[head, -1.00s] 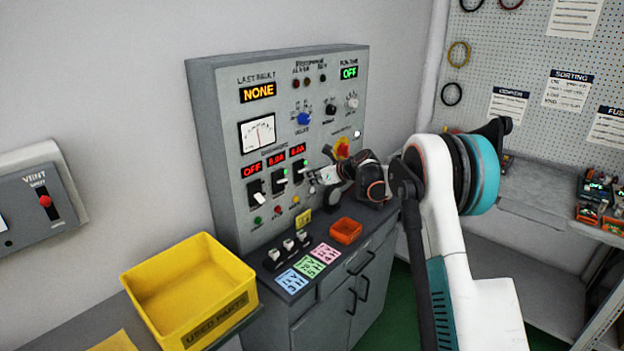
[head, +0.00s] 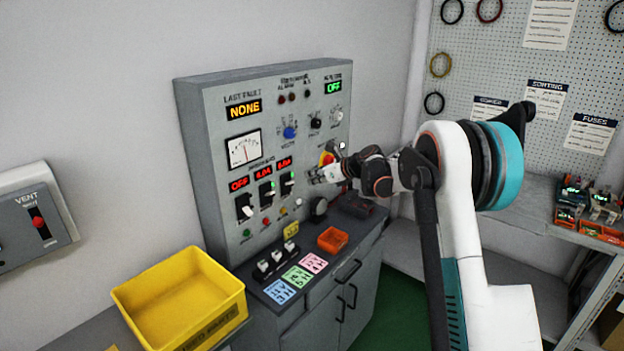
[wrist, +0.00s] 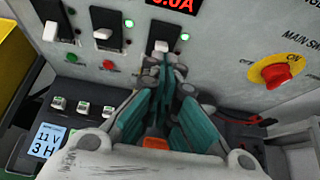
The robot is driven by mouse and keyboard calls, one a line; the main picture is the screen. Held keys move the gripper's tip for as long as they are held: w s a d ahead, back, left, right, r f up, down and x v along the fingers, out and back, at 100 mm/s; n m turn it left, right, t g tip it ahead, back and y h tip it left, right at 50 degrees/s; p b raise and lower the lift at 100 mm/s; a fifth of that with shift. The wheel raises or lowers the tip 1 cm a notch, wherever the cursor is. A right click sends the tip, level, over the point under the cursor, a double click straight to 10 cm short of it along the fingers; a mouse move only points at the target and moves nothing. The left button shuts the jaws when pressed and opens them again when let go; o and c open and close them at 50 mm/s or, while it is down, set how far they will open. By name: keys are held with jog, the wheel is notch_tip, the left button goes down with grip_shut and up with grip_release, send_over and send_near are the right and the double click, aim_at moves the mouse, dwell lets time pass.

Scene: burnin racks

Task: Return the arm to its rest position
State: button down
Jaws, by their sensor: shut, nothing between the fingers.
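My gripper (head: 314,176) is shut and empty in front of the grey control panel (head: 215,160). In the wrist view, the closed fingers (wrist: 165,75) point at the panel, just below the right one of three breaker switches (wrist: 163,46). I cannot tell whether the fingertips touch the panel. In the head view, my arm reaches in from the right, bent at the elbow, with the forearm stretched toward the panel. The displays above the switches read OFF, a partly blurred 4.0A or similar, and 6.0A or similar.
A yellow bin (head: 182,300) stands at the lower left. An orange tray (head: 332,240) and coloured cards (head: 297,276) lie on the cabinet top below my gripper. A red and yellow main switch (wrist: 277,72) is right of the fingers. A pegboard (head: 480,60) stands behind my arm.

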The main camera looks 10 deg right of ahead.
jog(key=s+a+r+n+g+h+b, duration=0.1)
jog(key=s+a+r+n, duration=0.15)
jog(key=s+n, duration=0.45)
jog(key=s+a+r+n+h+b, duration=0.1)
jog(key=s+a+r+n, duration=0.15)
jog(key=s, duration=0.85)
jog(key=s+a+r+n+g+h+b, duration=0.1)
jog(key=s+r+n, duration=0.2)
jog(key=s+n, duration=0.35)
jog(key=s+f+n+h+b, duration=0.1)
jog(key=s+f+n, duration=0.2)
jog(key=s, duration=0.7)
jog(key=s+d+f+n+h+b, duration=0.1)
jog(key=s+f+n, duration=0.3)
jog(key=s, duration=0.6)
jog(key=s+d+f+n+h+b, duration=0.1)
jog(key=s+f+n, duration=0.3)
jog(key=s, duration=0.6)
jog(key=shift+s+f+n+g+h, duration=0.15)
jog(key=shift+s+n+g+h, duration=0.2)
jog(key=shift+n+h, duration=0.4)
